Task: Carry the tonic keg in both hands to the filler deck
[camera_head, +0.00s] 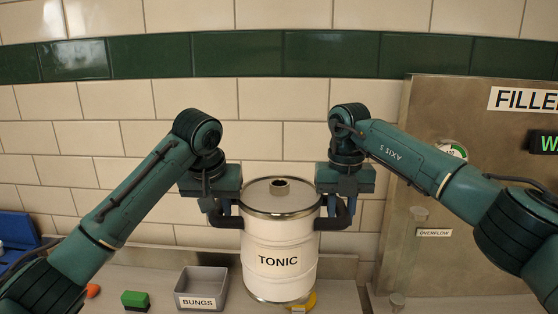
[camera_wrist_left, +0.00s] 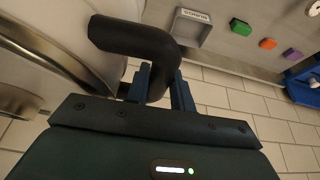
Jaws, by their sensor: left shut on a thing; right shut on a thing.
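The white tonic keg (camera_head: 280,240), with metal rims and a cap on its lid, is upright in the middle of the head view. My left gripper (camera_head: 220,208) is shut on its left black handle, and my right gripper (camera_head: 338,208) is shut on the right one. In the left wrist view the fingers of my left gripper (camera_wrist_left: 160,88) straddle the dark curved handle (camera_wrist_left: 130,38). I cannot tell if the keg's base touches the counter. A steel panel (camera_head: 440,270) with a cut-off sign reading "FILLE" stands at the right; no deck surface is clear there.
A grey bin labelled BUNGS (camera_head: 201,302) stands left of the keg on the counter (camera_head: 155,285). A green block (camera_head: 135,300) lies beside it. A yellow thing (camera_head: 307,303) shows partly behind the keg's base. A blue container (camera_head: 14,235) is at the far left. A tiled wall rises behind.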

